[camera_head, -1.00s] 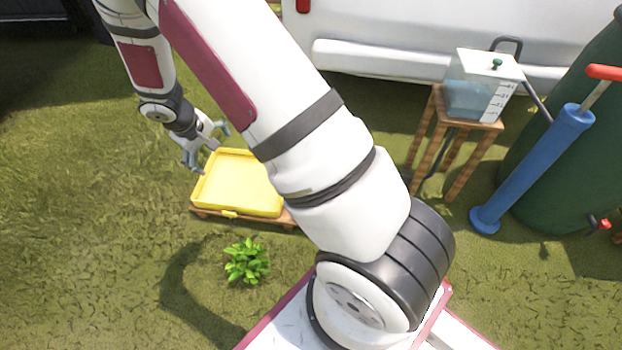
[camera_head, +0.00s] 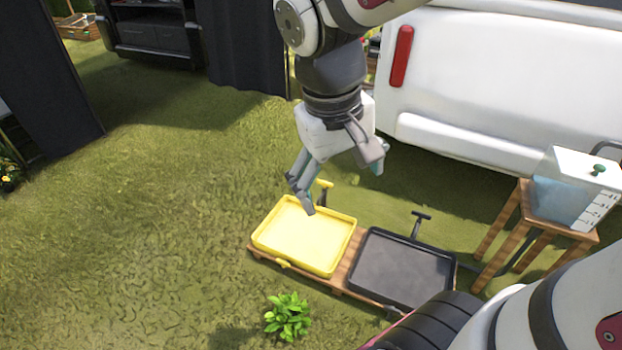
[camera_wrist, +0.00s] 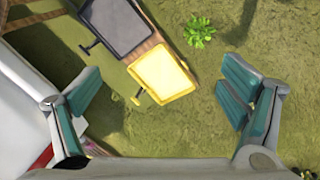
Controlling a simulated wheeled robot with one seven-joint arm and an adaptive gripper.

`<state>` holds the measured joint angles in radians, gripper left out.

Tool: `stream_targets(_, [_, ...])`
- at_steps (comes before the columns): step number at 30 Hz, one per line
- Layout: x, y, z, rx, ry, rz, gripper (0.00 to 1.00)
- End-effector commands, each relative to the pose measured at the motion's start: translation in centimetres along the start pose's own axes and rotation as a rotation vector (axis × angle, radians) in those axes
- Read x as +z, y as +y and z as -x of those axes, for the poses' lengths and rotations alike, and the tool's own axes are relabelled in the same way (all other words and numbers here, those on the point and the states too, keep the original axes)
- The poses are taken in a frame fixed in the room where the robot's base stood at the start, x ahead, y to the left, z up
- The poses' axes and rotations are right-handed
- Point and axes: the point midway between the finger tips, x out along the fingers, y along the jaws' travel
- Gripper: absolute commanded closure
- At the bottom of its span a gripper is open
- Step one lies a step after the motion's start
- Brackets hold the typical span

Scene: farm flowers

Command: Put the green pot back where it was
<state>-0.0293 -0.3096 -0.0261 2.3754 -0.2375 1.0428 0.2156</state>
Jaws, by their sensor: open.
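No green pot can be made out in any view. A green leafy plant (camera_head: 287,316) stands on the grass in front of the trays in the head view; whether it has a pot under its leaves I cannot tell. It also shows in the wrist view (camera_wrist: 199,32). My gripper (camera_head: 342,190) hangs above and behind the yellow tray (camera_head: 304,236), in the air. In the wrist view its teal-padded fingers (camera_wrist: 162,98) are wide apart with nothing between them, and the yellow tray (camera_wrist: 161,74) lies below. Both trays look empty.
A black tray (camera_head: 402,269) sits beside the yellow one on a low wooden pallet (camera_head: 343,275). A wooden stand (camera_head: 535,225) with a clear water tank (camera_head: 572,189) is at right. A white vehicle (camera_head: 480,75) blocks the back. Open grass lies at left.

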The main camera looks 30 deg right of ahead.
Motion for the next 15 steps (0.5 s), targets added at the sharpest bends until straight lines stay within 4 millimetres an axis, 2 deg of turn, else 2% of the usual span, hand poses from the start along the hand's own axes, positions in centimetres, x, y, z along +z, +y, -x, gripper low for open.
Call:
stream_targets(3, [4.1, -0.4, 1.5, -0.046, -0.007, 0.005, 0.09])
stream_targets(9, [10.5, -1.7, 2.7, -0.127, -0.024, 0.032, 0.09])
stream_targets(15, [14.4, -2.7, 3.0, -0.184, -0.035, 0.061, 0.09])
